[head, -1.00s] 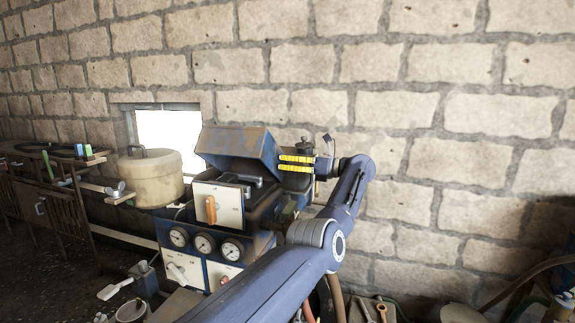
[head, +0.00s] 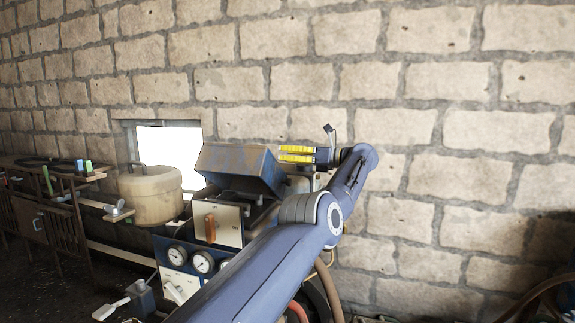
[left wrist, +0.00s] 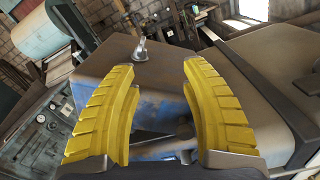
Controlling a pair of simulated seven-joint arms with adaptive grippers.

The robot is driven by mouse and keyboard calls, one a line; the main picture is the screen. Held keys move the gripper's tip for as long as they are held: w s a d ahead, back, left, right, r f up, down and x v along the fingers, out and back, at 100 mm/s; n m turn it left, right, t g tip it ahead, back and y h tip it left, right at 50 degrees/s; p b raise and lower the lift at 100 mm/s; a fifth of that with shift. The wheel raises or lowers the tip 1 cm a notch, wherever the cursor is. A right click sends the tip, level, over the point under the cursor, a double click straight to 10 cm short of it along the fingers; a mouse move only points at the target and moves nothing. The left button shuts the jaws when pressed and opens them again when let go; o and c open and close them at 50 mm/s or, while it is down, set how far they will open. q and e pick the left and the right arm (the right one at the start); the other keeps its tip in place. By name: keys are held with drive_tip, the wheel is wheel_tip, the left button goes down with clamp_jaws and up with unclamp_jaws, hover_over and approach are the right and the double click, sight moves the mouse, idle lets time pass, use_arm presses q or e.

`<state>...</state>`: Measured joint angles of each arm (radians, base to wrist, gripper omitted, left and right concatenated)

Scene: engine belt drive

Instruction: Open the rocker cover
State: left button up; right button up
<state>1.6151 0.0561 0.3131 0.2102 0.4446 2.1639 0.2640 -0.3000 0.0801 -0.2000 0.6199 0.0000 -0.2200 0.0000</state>
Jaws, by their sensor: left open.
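The rocker cover (head: 240,165) is a worn blue-grey metal lid. In the head view it stands tilted up over the engine unit (head: 225,222), with a gap under its near side. My left gripper (head: 281,154) has yellow ridged fingers and is just right of the cover's upper part, its fingertips pointing left. Touch cannot be told from the head view. In the left wrist view the fingers of my left gripper (left wrist: 158,68) are apart, with nothing held between them. Worn brown and blue metal lies beyond them. My right gripper is not in view.
Dials (head: 203,262) and a lever sit on the unit's front. A beige lidded pot (head: 150,193) stands to the left, near a bright window (head: 168,150). The stone wall is behind. My left arm crosses in front of the unit's right side.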

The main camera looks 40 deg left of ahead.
use_arm(q)
drive_tip(key=shift+s+r, duration=0.1)
drive_tip(key=shift+r, duration=0.45)
drive_tip(key=shift+c, duration=0.3)
